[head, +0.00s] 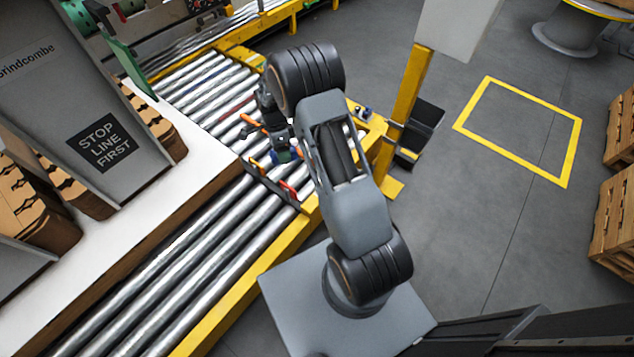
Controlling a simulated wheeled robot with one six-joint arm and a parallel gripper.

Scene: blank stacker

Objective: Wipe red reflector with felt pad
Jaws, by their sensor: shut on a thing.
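A red reflector (289,189) sits on a dark bar (270,184) that lies across the roller conveyor. My gripper (284,149) points down just behind the bar, up and left of the red reflector and apart from it. It is shut on a small blue-green thing (284,156), which seems to be the felt pad. The fingers and most of the pad are small and partly hidden by my own wrist, so the exact grip is unclear.
A yellow post (408,95) stands right of the conveyor. A grey cabinet (85,90) with cardboard stacks stands at left. The rollers (165,275) in front of the bar are bare.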

